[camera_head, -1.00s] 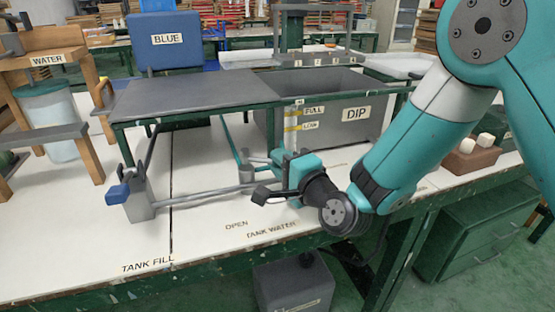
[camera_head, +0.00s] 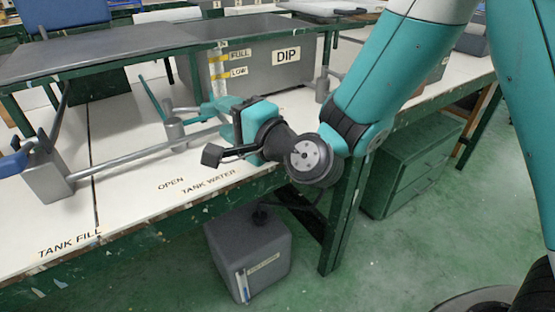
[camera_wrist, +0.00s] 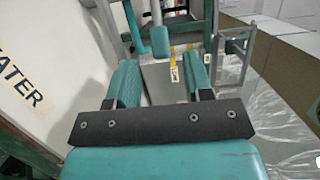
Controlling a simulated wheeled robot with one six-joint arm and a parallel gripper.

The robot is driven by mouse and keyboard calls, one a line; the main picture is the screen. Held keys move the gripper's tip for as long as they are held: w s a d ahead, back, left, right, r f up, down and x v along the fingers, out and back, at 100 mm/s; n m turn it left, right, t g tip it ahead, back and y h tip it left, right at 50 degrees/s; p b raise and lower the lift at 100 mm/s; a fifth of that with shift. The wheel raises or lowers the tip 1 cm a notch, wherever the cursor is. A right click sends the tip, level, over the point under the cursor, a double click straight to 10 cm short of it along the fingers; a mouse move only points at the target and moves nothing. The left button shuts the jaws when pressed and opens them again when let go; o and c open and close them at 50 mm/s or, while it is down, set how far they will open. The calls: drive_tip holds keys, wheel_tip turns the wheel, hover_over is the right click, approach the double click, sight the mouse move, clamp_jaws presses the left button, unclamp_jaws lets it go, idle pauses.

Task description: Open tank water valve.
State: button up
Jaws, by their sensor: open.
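The tank water valve (camera_head: 175,130) is a grey post on the pipe, behind the floor-side edge of the white bench top. A teal lever seems to run from it toward the back left. My gripper (camera_head: 215,107) is open and empty just right of the valve, low over the bench. In the wrist view, my two teal fingers (camera_wrist: 160,64) stand apart, with a teal handle block (camera_wrist: 160,40) ahead and between them in the picture, apart from them. The painted word OPEN (camera_head: 170,184) and the label TANK WATER (camera_head: 208,181) lie in front.
The grey DIP tank (camera_head: 255,72) with FULL and LOW marks stands behind my gripper. The tank fill valve (camera_head: 45,175) with a blue handle is at the left. A dark shelf (camera_head: 90,50) overhangs the pipe. A grey container (camera_head: 248,250) stands on the floor.

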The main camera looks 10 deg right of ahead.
drive_tip(key=b+v, duration=0.2)
drive_tip(key=v, duration=0.1)
drive_tip(key=shift+s+d+f+b, duration=0.15)
drive_tip(key=shift+s+f+b, duration=0.15)
drive_tip(key=shift+f, duration=0.05)
drive_tip(key=shift+s+r+b, duration=0.1)
drive_tip(key=shift+s+b, duration=0.2)
drive_tip(key=shift+b, duration=0.2)
drive_tip(key=b+v, duration=0.7)
drive_tip(key=b, duration=0.4)
drive_tip(key=shift+d+r, duration=0.25)
drive_tip(key=shift+d, duration=0.2)
drive_tip(key=shift+s, duration=0.1)
